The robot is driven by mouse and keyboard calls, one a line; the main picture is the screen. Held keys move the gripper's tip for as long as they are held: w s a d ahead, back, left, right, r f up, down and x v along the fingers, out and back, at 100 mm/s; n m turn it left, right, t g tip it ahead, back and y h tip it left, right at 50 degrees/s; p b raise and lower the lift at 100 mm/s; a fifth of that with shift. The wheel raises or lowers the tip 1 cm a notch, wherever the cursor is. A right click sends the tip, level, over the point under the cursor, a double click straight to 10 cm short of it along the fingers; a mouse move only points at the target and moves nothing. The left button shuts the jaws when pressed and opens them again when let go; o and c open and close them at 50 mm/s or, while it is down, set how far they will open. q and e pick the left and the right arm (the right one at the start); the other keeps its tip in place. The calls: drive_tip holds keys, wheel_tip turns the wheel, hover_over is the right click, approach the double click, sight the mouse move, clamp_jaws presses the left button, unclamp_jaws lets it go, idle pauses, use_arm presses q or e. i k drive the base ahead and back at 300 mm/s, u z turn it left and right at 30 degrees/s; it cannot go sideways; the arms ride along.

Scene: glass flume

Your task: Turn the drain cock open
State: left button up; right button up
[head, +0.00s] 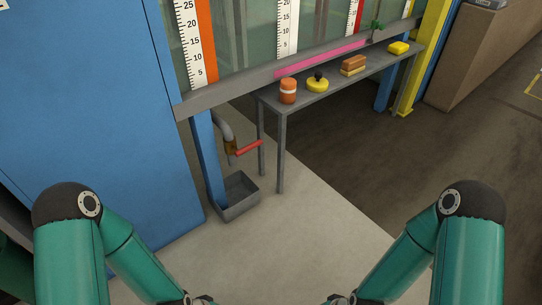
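The drain cock (230,147) has a small brass body on a grey pipe that comes down below the flume's bottom rail. Its red lever (248,147) sticks out to the right, roughly level and slightly raised at its far end. A grey metal bin (238,197) stands on the floor under the outlet. Both my green arms come in at the bottom corners and reach down toward the lower edge. My grippers lie outside the picture, well short of the cock; nothing touches the lever.
A narrow grey bench (340,83) stands right of the cock, its near leg close to the lever. It carries an orange jar (288,91), a yellow round item (317,83), a brown-and-tan block (354,65) and a yellow block (398,48). A blue panel (85,110) fills the left. Floor in front is clear.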

sight(238, 152)
drive_tip(key=u, duration=0.2)
drive_tip(key=i, duration=0.85)
drive_tip(key=z, duration=0.1)
